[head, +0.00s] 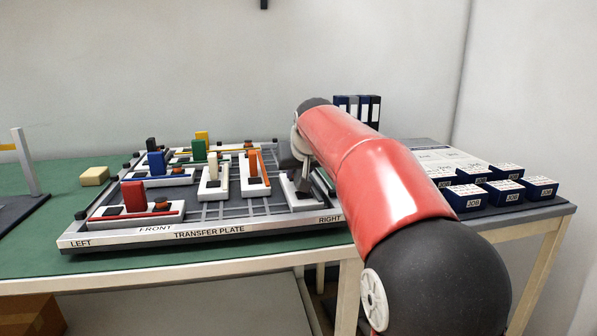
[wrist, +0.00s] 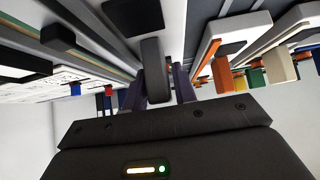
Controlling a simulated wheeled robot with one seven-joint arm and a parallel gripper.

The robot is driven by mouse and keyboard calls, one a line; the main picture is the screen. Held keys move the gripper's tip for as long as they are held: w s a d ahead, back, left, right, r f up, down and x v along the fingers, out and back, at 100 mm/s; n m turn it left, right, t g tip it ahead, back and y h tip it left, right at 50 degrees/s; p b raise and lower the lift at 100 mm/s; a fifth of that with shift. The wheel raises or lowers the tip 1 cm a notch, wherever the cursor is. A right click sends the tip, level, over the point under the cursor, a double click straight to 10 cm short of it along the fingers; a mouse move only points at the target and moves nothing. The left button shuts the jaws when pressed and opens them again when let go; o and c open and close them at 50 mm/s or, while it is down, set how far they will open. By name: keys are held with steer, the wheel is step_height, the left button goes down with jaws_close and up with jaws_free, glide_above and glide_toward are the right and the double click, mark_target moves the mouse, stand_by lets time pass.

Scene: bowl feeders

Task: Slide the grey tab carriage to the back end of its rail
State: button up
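The grey tab (wrist: 153,70) of the carriage stands upright between the two dark fingers of my gripper (wrist: 159,82) in the wrist view. The fingers lie close against both its sides and look closed on it. In the head view my gripper (head: 291,160) is at the right part of the transfer plate, over the pale rail base (head: 303,203); my arm covers much of the carriage there. A dark pad (wrist: 134,17) lies on the base near the tab in the wrist view. The back end of the rail is hidden.
Left of my gripper are an orange tab (head: 254,165) and a cream tab (head: 212,168) on their own rail bases. Red, blue and green tabs stand further left. Blue boxes (head: 503,192) and dark binders (head: 357,108) are to the right.

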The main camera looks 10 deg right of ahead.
steer(key=shift+w+f, duration=0.3)
steer(key=shift+w, duration=0.05)
steer(key=shift+c, duration=0.5)
jaws_close()
